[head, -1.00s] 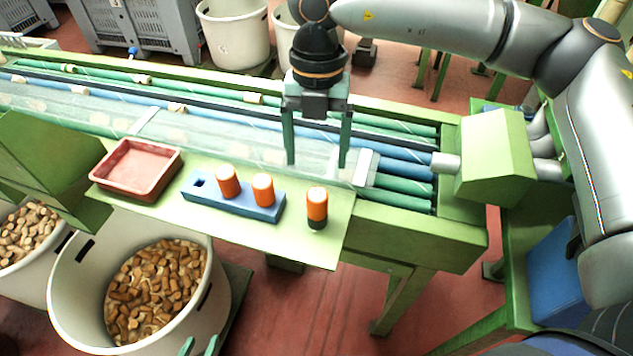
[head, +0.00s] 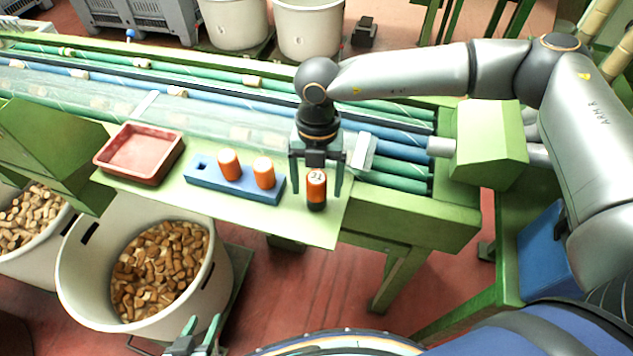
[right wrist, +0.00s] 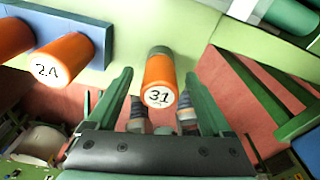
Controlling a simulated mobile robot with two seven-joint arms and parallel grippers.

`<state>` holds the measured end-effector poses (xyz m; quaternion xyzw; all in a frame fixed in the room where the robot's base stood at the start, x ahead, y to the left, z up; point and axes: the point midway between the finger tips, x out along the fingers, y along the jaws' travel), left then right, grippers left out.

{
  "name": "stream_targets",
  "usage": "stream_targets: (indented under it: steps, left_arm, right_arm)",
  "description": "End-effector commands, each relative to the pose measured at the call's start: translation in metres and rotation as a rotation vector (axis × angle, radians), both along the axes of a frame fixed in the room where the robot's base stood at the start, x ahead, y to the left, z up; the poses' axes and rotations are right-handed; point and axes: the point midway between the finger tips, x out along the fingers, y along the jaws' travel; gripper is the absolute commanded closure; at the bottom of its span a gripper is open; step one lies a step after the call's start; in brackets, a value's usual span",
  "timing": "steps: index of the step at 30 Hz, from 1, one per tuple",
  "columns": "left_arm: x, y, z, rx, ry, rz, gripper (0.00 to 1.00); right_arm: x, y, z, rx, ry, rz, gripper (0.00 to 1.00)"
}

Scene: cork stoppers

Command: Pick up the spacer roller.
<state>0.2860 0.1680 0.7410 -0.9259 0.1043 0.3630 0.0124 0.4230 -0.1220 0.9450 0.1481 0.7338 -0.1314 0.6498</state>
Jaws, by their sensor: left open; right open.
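An orange roller with a white top marked 31 (head: 316,188) stands upright on the green shelf, apart from the blue block, with a dark lower end. It also shows in the right wrist view (right wrist: 159,78). My right gripper (head: 316,194) is open, its green fingers pointing down on either side of this roller. In the right wrist view the roller stands between the fingertips (right wrist: 158,84), with gaps on both sides. My left gripper (head: 203,322) is open and empty at the bottom edge of the head view, far from the roller.
A blue block (head: 210,185) holds two similar orange rollers (head: 229,164) (head: 264,172) and has one empty hole. A red tray (head: 108,172) sits further left. The green shelf (head: 300,229) ends in front, above a white bin (head: 75,270) of corks. The conveyor runs behind.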

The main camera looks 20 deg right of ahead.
Motion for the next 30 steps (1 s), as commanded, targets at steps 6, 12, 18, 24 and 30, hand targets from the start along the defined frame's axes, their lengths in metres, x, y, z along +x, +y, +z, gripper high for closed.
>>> stream_targets:
  steps: [6, 12, 18, 24, 30]
  left_arm:
    - [0.0005, 0.0000, 0.0002, 0.000, -0.001, 0.000, 0.50]
    - [0.0006, 0.0000, 0.0003, 0.000, -0.001, 0.000, 0.50]
    - [0.0006, 0.0000, 0.0004, 0.000, -0.002, 0.000, 0.50]
    - [0.0007, -0.0001, 0.0005, 0.000, -0.002, 0.000, 0.50]
    - [0.0007, -0.0001, 0.0006, 0.000, -0.002, 0.000, 0.50]
  right_arm:
    - [-0.0001, 0.0003, -0.0016, 0.000, 0.000, 0.000, 0.16]
    - [-0.0002, 0.0003, -0.0013, 0.000, 0.000, 0.000, 0.37]
    - [-0.0001, 0.0003, -0.0011, 0.000, 0.000, 0.000, 0.60]
    - [-0.0001, 0.0003, -0.0010, 0.000, 0.000, 0.000, 0.82]
    - [-0.0001, 0.0004, -0.0009, 0.000, 0.000, 0.000, 1.00]
